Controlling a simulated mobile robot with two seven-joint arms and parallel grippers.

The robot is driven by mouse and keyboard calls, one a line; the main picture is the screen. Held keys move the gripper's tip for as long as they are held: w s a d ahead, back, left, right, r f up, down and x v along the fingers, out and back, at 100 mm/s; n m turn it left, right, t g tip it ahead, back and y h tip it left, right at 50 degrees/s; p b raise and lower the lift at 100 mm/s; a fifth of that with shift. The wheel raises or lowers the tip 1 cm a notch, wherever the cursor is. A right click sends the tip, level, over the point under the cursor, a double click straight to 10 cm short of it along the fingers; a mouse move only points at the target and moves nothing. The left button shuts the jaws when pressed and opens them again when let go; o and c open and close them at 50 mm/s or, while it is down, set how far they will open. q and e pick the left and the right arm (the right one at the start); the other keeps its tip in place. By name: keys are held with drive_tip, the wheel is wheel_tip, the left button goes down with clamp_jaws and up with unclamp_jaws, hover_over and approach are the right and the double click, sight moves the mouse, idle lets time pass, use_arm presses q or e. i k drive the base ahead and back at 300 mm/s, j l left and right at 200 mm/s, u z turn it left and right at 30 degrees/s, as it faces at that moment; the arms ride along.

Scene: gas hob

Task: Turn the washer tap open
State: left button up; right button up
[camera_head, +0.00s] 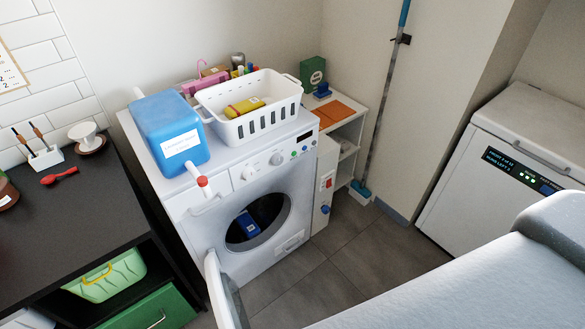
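A white front-loading washer (256,177) stands in the middle against the wall, its round door (224,294) swung open toward me. A blue container (170,130) on top has a white spout with a red cap (203,182) at its front. A narrow white panel (327,175) beside the washer's right side carries a red switch (328,183) and a small blue knob (325,209). I cannot tell for sure which of these is the washer tap, or whether it is open. Neither of my grippers is in view.
A white basket (252,120) holds a yellow item on the washer. A dark counter (70,215) stands left, a white chest appliance (510,150) right. A large pale rounded shape fills the lower right. Grey floor (325,280) is free before the washer.

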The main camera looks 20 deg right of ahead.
sight(327, 210)
drive_tip(key=i+l, duration=0.1)
drive_tip(key=l, duration=0.45)
drive_tip(key=i+l, duration=0.1)
drive_tip(key=l, duration=0.5)
drive_tip(key=i+l, duration=0.15)
drive_tip(key=l, duration=0.4)
drive_tip(key=i+l+u, duration=0.1)
drive_tip(key=l, duration=0.5)
drive_tip(key=z, duration=0.25)
drive_tip(key=k+l+u, duration=0.2)
drive_tip(key=i+l+z, duration=0.1)
drive_tip(key=z, duration=0.3)
drive_tip(key=i+z, duration=0.1)
drive_tip(key=z, duration=0.25)
drive_tip(key=i+z, duration=0.15)
drive_tip(key=z, duration=0.25)
drive_tip(key=j+u, duration=0.1)
